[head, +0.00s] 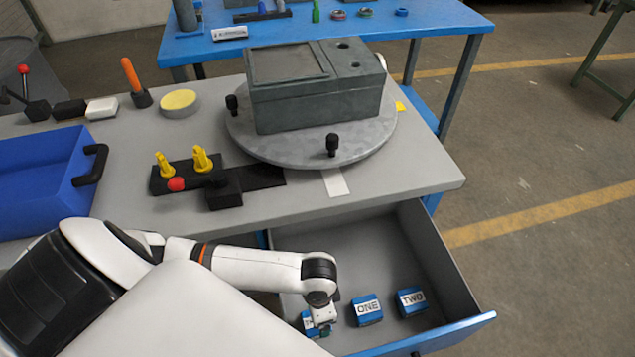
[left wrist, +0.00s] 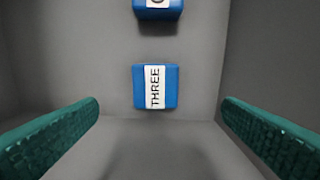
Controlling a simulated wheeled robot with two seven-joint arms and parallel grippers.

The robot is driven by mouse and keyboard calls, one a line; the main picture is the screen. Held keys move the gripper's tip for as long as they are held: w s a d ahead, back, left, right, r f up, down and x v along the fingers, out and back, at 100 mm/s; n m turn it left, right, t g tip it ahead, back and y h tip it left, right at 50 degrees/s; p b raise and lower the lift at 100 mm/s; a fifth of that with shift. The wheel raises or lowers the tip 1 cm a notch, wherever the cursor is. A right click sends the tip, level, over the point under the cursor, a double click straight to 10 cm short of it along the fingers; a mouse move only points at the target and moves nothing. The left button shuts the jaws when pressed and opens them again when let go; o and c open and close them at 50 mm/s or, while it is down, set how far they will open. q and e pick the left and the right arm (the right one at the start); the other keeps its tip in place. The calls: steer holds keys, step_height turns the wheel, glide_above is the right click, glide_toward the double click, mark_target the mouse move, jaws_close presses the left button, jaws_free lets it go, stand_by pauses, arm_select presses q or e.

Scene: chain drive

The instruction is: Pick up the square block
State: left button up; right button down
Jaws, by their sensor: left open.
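Three blue square blocks with white labels lie in the open drawer. The block marked ONE (head: 367,310) and the block marked TWO (head: 411,302) show fully in the head view. The block marked THREE (head: 308,321) is mostly hidden there by my left gripper (head: 320,327). In the left wrist view the THREE block (left wrist: 155,87) lies on the drawer floor, centred between the spread green fingers and apart from them. Part of another blue block (left wrist: 157,12) shows beyond it. My left gripper is open and empty, over the THREE block. My right gripper is not in view.
The drawer (head: 440,255) has grey walls and a blue front edge. The table above it (head: 420,180) carries a grey turntable (head: 290,153) with a box, a blue bin (head: 45,180) and a black fixture with yellow pieces. Bare drawer floor lies behind the blocks.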

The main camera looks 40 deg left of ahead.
arm_select(q)
step_height(320, 180, down, 7)
steer(key=shift+r+b, duration=0.1)
steer(key=shift+b, duration=0.25)
steer(key=shift+w+a+f+b, duration=0.1)
steer(key=shift+a+f+b, duration=0.1)
steer(key=shift+f, duration=1.15)
steer(key=shift+w+a+f+b, duration=0.1)
steer(key=shift+a+f+b, duration=0.1)
steer(key=shift+f, duration=1.1)
steer(key=c, duration=1.3)
